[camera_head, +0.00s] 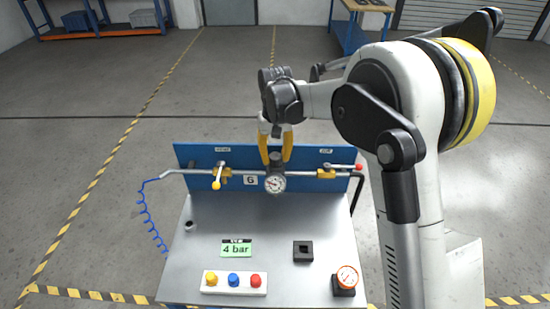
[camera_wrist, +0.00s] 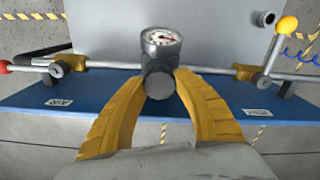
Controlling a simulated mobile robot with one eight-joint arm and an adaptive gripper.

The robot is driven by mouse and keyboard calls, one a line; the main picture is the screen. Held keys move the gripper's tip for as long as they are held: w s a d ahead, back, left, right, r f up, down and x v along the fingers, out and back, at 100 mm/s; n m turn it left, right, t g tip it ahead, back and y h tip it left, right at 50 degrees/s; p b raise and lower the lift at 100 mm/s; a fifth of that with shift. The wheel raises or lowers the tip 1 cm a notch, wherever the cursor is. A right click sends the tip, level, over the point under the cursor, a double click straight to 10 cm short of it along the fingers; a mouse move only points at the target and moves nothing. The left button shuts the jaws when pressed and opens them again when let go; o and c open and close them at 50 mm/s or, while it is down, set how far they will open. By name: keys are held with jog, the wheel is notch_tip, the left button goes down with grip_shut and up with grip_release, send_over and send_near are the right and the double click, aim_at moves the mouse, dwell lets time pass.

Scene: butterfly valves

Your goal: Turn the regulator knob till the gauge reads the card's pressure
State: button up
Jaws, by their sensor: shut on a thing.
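The regulator knob (camera_wrist: 160,85) is a dark round cap above the gauge, at the middle of the blue panel's pipe. My gripper (camera_head: 275,158) comes down from above, and its yellow fingers are shut on the knob; the wrist view shows the fingertips (camera_wrist: 165,80) on both sides of it. The round white gauge (camera_head: 275,184) faces the front, just under the fingers; it also shows in the wrist view (camera_wrist: 161,38). Its needle is too small to read surely. The green card (camera_head: 236,249) on the bench reads "4 bar".
A yellow-handled valve (camera_head: 217,178) stands left of the gauge and a red-handled valve (camera_head: 345,168) right of it. The bench top (camera_head: 200,255) carries a button box (camera_head: 234,283), a black socket block (camera_head: 303,251) and an orange-rimmed dial (camera_head: 346,278).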

aim_at(276, 156)
jog(key=m, duration=0.4)
jog(key=shift+m, duration=0.3)
jog(key=shift+d+m+b, duration=0.1)
jog(key=shift+m+b, duration=0.25)
jog(key=shift+m, duration=1.55)
jog(key=o, duration=0.9)
notch_tip(276, 156, up, 12)
